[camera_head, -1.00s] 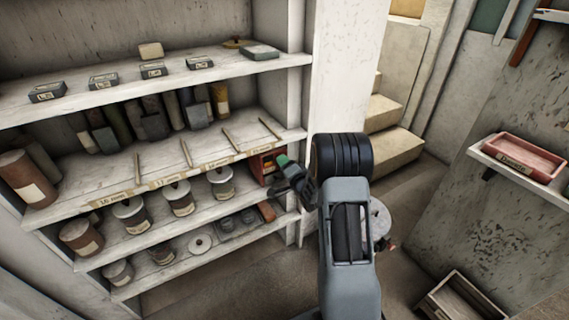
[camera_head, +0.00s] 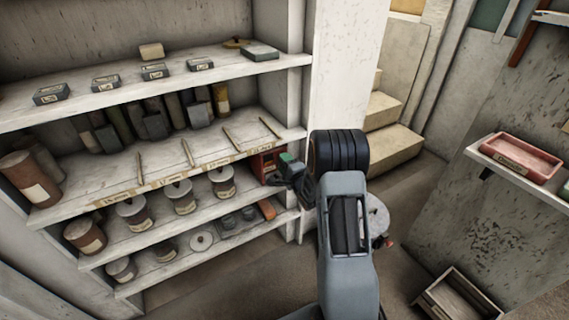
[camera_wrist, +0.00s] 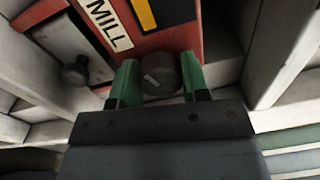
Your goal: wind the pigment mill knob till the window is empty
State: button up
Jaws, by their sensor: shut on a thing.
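The pigment mill (camera_wrist: 180,38) is a red box lettered "MILL" at the top of the wrist view. In the head view the mill (camera_head: 258,166) stands at the right end of a shelf, partly behind my gripper. Its dark window (camera_wrist: 176,12) holds a yellow strip; the window's upper part is cut off by the frame. The dark faceted knob (camera_wrist: 161,74) has a pale mark on its face. My gripper (camera_wrist: 155,84) has its green fingers closed on either side of the knob. In the head view my gripper (camera_head: 284,164) is at the mill's front.
A dark round peg (camera_wrist: 75,72) is left of the mill in the wrist view. Lidded tins (camera_head: 184,197) stand on the shelf below, left of my gripper. A pale post (camera_head: 340,80) rises behind my arm. An open crate (camera_head: 460,297) is on the floor at right.

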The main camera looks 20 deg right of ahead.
dwell(0.3)
jog(key=o, duration=0.7)
jog(key=shift+a, duration=0.1)
jog(key=shift+o, duration=1.1)
jog(key=s+d+p, duration=0.1)
jog(key=s+p, duration=0.1)
jog(key=s, duration=1.1)
jog(key=shift+s+d+f, duration=0.2)
jog(key=shift+s+f, duration=0.05)
jog(key=shift+s, duration=0.15)
